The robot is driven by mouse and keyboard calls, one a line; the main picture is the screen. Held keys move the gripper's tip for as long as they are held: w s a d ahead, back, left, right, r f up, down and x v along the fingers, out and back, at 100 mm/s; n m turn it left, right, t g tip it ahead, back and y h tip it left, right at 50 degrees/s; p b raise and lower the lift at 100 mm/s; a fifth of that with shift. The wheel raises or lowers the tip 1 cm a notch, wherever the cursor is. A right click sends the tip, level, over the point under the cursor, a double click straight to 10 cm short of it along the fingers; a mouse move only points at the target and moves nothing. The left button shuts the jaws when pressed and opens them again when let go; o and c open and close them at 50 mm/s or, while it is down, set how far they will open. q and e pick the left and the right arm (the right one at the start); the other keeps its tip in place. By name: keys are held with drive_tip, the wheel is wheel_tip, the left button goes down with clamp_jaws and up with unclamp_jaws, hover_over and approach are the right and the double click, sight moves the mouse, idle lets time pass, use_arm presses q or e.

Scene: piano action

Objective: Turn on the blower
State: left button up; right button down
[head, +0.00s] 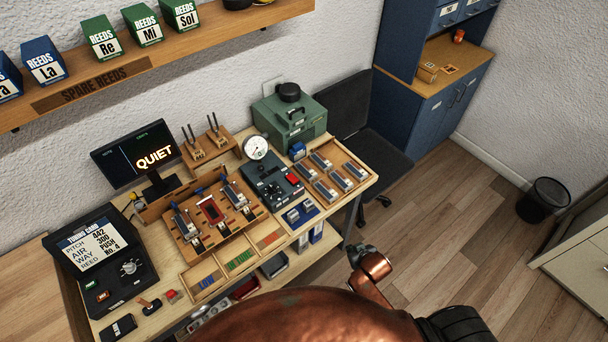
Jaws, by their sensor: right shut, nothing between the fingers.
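A green box (290,123) with a handle and a round black cap stands at the back right of the workbench; it looks like the blower. In front of it is a dark control box (268,186) with knobs, a red switch (292,180) and a round white gauge (256,147). Whether the switch is on cannot be read. My right gripper (357,252) is small in view, shut and empty, off the bench's front right edge and apart from the switch and the green box. My left gripper is not in view.
A monitor (136,150) reads "QUIET". A tuning card panel (98,255) stands at the left. A wooden reed jig (211,216) and a tray of reeds (353,165) flank the control box.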

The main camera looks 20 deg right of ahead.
drive_tip(key=w+a+r+n+t+y+p, duration=0.1)
drive_tip(key=w+a+r+t+y+p, duration=0.1)
drive_tip(key=w+a+r, duration=0.3)
drive_tip(key=w+a+r+n+t+y+p, duration=0.1)
drive_tip(key=w+a+r+t+y, duration=0.2)
drive_tip(key=w+r, duration=0.9)
wheel_tip(320, 180, up, 8)
drive_tip(key=shift+w+a+r+n+t+p, duration=0.25)
drive_tip(key=shift+a+n+t+p, duration=0.15)
drive_tip(key=shift+a, duration=0.7)
hover_over(299, 186)
wheel_tip(299, 186, down, 3)
drive_tip(key=shift+s+f+p, duration=0.1)
drive_tip(key=shift+s+p, duration=0.05)
drive_tip(key=shift+p, duration=0.15)
drive_tip(key=f, duration=0.3)
drive_tip(key=shift+w+a+f, duration=0.15)
drive_tip(key=shift+w+a, duration=0.05)
drive_tip(key=shift+d+f, duration=0.1)
drive_tip(key=shift+f, duration=0.5)
drive_tip(key=shift+s, duration=0.1)
